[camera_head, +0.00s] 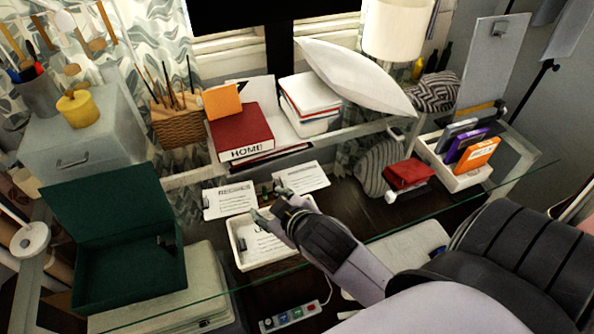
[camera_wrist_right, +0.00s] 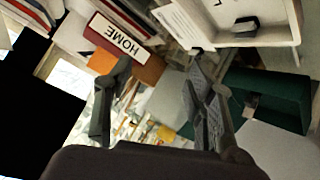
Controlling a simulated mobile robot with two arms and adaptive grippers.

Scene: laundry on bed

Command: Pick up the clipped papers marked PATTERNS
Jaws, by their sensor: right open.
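I cannot read PATTERNS on any sheet. A clipped white sheet (camera_head: 230,203) at left has a heading that looks like RECIPES. Another white sheet (camera_head: 304,177) lies to the right, its heading too small to read. A third clipped sheet (camera_head: 262,246) lies in a white tray (camera_head: 243,264), partly hidden by my right gripper. My right gripper (camera_head: 268,202) is open and empty, between the two outer sheets and over the tray's back edge. In the right wrist view its fingers (camera_wrist_right: 160,66) stand apart with nothing between them. My left gripper is not in view.
An open green box (camera_head: 125,275) is at left. A white organizer (camera_head: 462,178) with coloured items and a red item (camera_head: 407,174) are at right. The glass edge runs along the front.

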